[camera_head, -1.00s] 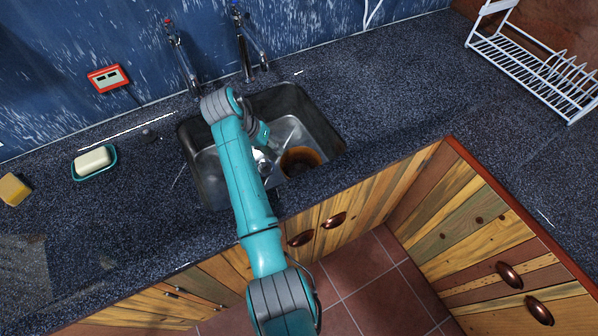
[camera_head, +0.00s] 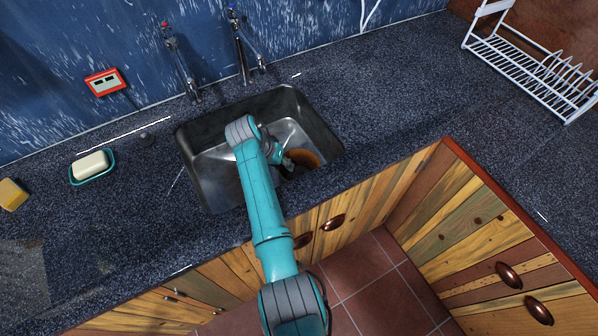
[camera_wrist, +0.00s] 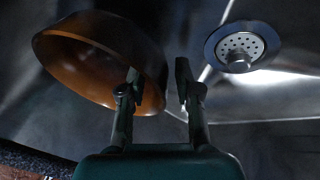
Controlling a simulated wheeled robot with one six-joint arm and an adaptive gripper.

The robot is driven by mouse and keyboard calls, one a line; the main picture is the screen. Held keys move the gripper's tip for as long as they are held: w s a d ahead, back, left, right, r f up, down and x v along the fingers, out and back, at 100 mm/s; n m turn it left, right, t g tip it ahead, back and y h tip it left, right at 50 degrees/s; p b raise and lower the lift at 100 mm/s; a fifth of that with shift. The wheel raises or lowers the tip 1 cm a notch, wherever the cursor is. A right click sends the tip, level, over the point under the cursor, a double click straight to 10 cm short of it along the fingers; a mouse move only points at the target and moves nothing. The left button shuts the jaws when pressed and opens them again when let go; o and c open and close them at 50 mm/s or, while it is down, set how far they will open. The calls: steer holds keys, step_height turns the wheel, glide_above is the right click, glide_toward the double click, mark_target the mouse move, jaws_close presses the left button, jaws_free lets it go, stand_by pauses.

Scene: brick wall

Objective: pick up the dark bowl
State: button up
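The dark bowl (camera_head: 307,157), with an orange-brown inside, is in the right part of the sink. In the wrist view the bowl (camera_wrist: 95,60) is tilted at the left, its dark outer wall facing right. My gripper (camera_head: 287,163) is down in the sink at the bowl's left side, partly hidden by my arm in the head view. In the wrist view my gripper (camera_wrist: 158,78) has its two fingers apart. The left finger overlaps the bowl's inside, and the right finger is beyond its right wall. The wall shows between them; contact is not clear.
The metal sink (camera_head: 200,180) has steep walls around my gripper. A drain (camera_wrist: 240,45) lies right of the fingers. Taps (camera_head: 243,50) stand behind the sink. A soap dish (camera_head: 92,168) and a sponge (camera_head: 12,194) are left; a white rack (camera_head: 530,75) is right.

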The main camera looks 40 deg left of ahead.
jaws_close()
steer(key=shift+r, duration=0.15)
